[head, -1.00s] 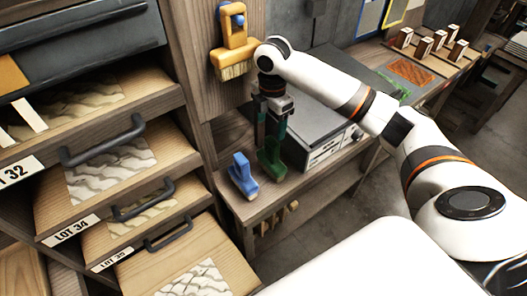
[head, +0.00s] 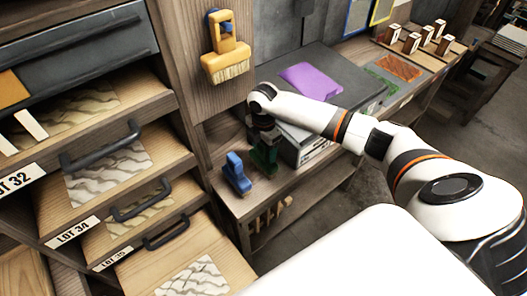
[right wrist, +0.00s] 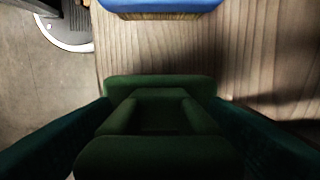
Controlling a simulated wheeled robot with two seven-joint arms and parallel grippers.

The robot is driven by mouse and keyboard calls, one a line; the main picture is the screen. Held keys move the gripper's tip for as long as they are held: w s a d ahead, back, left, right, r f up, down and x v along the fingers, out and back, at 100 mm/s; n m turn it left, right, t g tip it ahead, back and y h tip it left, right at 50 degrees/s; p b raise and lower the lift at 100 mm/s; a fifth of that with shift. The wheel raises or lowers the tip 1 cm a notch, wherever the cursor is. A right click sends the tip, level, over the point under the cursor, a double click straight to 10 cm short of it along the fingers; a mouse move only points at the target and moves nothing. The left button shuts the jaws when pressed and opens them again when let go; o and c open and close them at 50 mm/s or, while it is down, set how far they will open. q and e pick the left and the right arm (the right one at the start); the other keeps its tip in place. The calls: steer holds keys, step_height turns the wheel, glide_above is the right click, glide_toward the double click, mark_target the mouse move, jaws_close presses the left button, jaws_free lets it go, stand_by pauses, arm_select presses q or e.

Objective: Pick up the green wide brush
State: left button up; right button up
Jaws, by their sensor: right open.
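The green wide brush (head: 264,161) stands on the wooden bench, just right of a blue brush (head: 237,174). My right gripper (head: 263,146) is directly above and down around the green brush, pointing downward. In the right wrist view the green brush (right wrist: 160,150) fills the space between the two dark fingers, one on each side. The jaws are open, and I cannot tell whether either finger touches it. The blue brush also shows at the top of that view (right wrist: 160,5). My left gripper is not in view.
A yellow brush (head: 226,62) hangs on the wooden post behind. Drawers with dark handles (head: 103,147) fill the left. Small blocks (head: 411,42) stand at the back right.

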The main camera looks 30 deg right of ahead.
steer(key=shift+c, duration=0.9)
steer(key=c, duration=1.2)
steer(key=shift+c, duration=0.4)
steer(key=shift+r, duration=0.15)
steer(key=shift+r, duration=0.2)
steer(key=r, duration=0.1)
steer(key=r+b, duration=0.1)
steer(key=shift+s+r, duration=0.25)
steer(key=shift+r, duration=0.15)
steer(key=s+d+b, duration=0.1)
steer(key=s+b, duration=0.2)
steer(key=s, duration=1.4)
steer(key=shift+s+d, duration=0.2)
steer(key=shift+s, duration=0.05)
